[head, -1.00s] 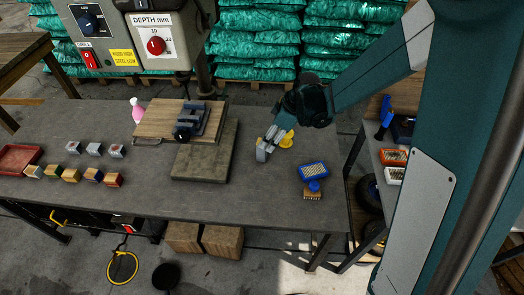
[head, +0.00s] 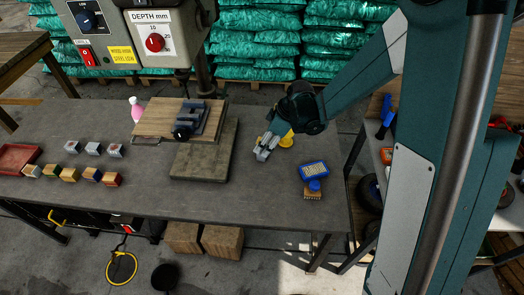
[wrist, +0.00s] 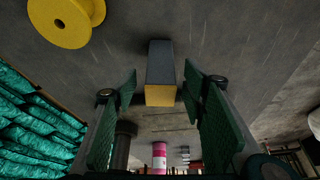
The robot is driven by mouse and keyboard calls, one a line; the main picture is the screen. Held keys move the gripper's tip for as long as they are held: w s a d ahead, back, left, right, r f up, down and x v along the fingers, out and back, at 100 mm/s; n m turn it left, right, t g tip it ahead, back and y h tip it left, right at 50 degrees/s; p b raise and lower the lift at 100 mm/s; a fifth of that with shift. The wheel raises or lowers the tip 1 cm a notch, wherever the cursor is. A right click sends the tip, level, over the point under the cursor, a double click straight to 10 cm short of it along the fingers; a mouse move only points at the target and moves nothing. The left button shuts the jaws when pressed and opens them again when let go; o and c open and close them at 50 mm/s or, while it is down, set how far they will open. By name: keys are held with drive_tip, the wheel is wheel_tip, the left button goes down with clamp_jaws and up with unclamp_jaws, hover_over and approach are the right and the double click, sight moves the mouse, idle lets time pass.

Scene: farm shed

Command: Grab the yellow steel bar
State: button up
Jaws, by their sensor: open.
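The yellow steel bar (wrist: 161,72) is a short dark grey block with a yellow end face. In the wrist view it lies on the table between the tips of my gripper (wrist: 160,82), with a visible gap on each side. The jaws are open and not closed on it. In the head view my gripper (head: 265,148) is low over the table, right of the wooden board. There the bar is hard to tell apart from the fingers.
A yellow spool (head: 287,139) stands close beside my gripper, and it also shows in the wrist view (wrist: 66,18). A blue device (head: 314,171) and a brush are to the right. A vise (head: 192,118), a pink bottle (head: 136,108) and several small blocks (head: 68,174) are left.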

drive_tip(key=shift+b+x, duration=0.35)
drive_tip(key=shift+x, duration=1.3)
drive_tip(key=c, duration=1.1)
drive_tip(key=shift+r, duration=0.1)
drive_tip(key=shift+r+p, duration=1.2)
drive_tip(key=shift+r, duration=3.75)
